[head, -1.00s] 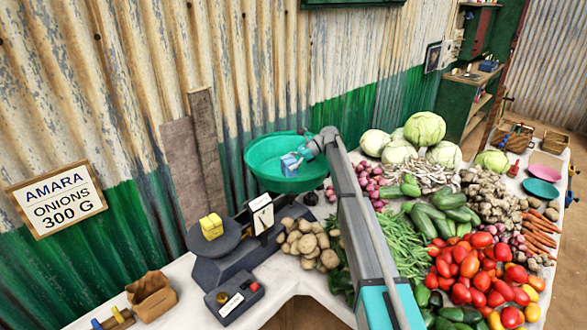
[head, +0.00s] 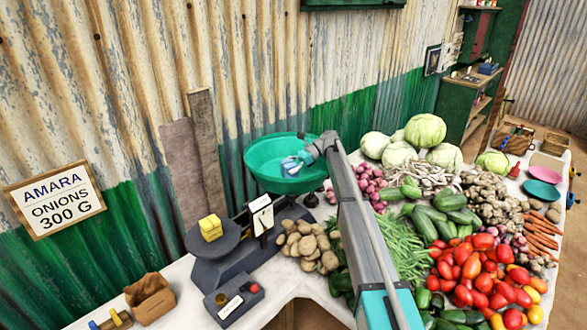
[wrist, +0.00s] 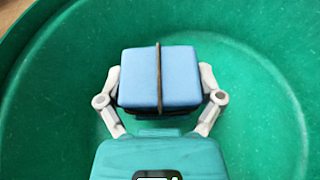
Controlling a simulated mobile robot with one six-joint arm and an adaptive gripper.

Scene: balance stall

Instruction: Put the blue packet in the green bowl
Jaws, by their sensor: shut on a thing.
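The blue packet (wrist: 160,75) is a soft-edged block with a dark band around its middle. My gripper (wrist: 160,92) is shut on it, one pale finger at each side. The green bowl (wrist: 35,110) spreads below and around the packet in the wrist view. In the head view my gripper (head: 298,163) is inside the bowl's outline, and the bowl (head: 262,170) sits on the right side of the scale. The packet is mostly hidden by my fingers there. I cannot tell whether it touches the bowl's bottom.
A yellow packet (head: 210,227) rests on the scale's dark plate (head: 212,241). Potatoes (head: 308,247) lie in front of the bowl, and onions (head: 370,182), cabbages (head: 397,156) and other vegetables crowd the table to the right. The corrugated wall stands close behind the bowl.

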